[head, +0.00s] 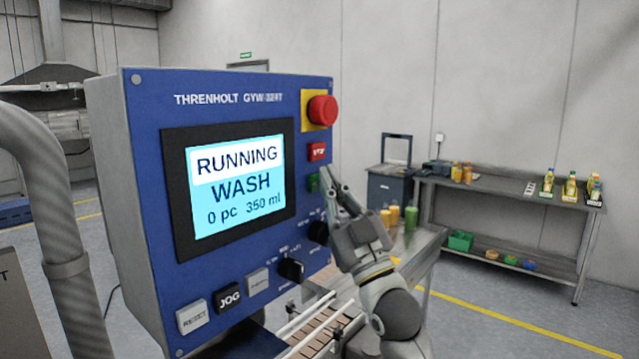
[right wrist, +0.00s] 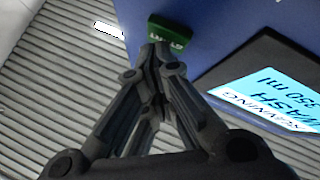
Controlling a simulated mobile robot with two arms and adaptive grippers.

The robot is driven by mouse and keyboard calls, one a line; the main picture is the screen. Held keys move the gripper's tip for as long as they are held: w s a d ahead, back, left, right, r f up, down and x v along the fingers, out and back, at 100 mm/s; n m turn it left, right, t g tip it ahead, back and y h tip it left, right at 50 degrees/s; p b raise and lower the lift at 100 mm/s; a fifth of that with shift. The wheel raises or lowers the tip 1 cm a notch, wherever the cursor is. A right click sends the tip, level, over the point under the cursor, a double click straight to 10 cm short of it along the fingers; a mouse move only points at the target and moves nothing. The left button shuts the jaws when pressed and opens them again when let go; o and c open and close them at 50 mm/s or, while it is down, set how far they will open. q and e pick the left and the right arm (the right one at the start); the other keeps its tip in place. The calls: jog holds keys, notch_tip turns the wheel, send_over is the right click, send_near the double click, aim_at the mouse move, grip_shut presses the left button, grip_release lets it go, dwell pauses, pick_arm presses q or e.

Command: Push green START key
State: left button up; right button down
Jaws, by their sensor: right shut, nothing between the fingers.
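The green START key (head: 313,182) is on the right side of the blue control panel (head: 152,160), below the red stop key (head: 317,151). My right gripper (head: 325,177) is shut and empty, with its fingertips at the green key and partly covering it in the head view. In the right wrist view the shut fingertips (right wrist: 156,50) are at the lower edge of the green key (right wrist: 170,30); I cannot tell whether they touch it. The screen (head: 237,180) reads RUNNING, WASH, 0 pc, 350 ml. My left gripper is not in view.
A red emergency button (head: 321,109) on a yellow plate sits above the keys. Black knobs (head: 291,269), a JOG key (head: 229,296) and a RESET key (head: 193,317) are lower on the panel. A conveyor (head: 318,335) runs below. A side table (head: 500,190) with bottles stands behind.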

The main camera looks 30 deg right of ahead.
jog(key=shift+s+d+f, duration=0.1)
jog(key=shift+s+d, duration=0.15)
jog(key=shift+s, duration=0.4)
jog(key=s, duration=0.1)
jog(key=s+d, duration=0.1)
jog(key=s, duration=0.1)
jog(key=s+d, duration=0.1)
jog(key=shift+s, duration=0.3)
dwell(0.7)
